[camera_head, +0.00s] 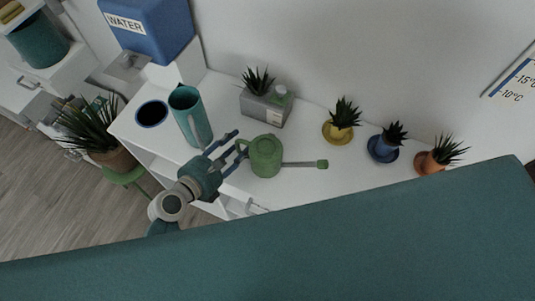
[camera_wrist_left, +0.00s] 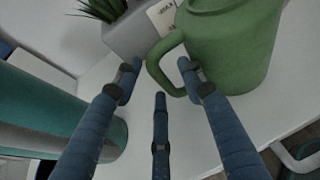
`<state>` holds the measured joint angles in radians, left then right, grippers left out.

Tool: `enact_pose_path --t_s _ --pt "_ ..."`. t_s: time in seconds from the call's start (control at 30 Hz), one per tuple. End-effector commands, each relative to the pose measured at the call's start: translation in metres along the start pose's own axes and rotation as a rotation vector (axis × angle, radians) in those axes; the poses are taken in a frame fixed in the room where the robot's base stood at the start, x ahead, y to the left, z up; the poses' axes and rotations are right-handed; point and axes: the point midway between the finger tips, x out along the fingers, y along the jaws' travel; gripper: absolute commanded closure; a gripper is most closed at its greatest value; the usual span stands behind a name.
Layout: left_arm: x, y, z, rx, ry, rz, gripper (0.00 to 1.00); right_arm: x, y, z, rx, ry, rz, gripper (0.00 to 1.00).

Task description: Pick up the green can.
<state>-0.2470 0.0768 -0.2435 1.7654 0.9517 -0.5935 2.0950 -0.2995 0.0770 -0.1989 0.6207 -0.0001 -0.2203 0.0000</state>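The green can (camera_head: 265,157) is a watering can with a looped handle and a long spout. It stands upright on the white shelf desk (camera_head: 310,152), its spout pointing right in the head view. My left gripper (camera_head: 236,142) is open at the can's left side, by the handle. In the left wrist view, the can (camera_wrist_left: 232,48) fills the upper right and its handle (camera_wrist_left: 156,68) reaches between the spread blue fingers of my left gripper (camera_wrist_left: 158,76). Whether a finger touches the handle I cannot tell. My right gripper does not show.
A tall teal cup (camera_head: 192,120) and a dark blue-rimmed pot (camera_head: 152,114) stand left of the can. A grey planter (camera_head: 265,107) stands behind it. Potted plants in yellow (camera_head: 338,131), blue (camera_head: 382,149) and orange (camera_head: 429,163) pots stand to the right. A blue water tank (camera_head: 155,30) hangs behind.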

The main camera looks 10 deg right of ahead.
Motion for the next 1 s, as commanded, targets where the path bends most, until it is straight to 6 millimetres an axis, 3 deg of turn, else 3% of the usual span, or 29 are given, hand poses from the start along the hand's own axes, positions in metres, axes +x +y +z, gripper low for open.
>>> enact_pose_path --t_s 0.3,0.5,1.0 --pt "0.006 0.001 -0.001 0.001 0.001 0.001 0.62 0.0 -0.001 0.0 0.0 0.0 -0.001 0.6" --pt "0.006 0.0 -0.001 0.001 0.001 0.001 1.0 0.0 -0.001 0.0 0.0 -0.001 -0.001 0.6" --pt "0.003 0.0 0.011 -0.001 -0.004 0.0 1.0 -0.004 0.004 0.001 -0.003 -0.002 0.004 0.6"
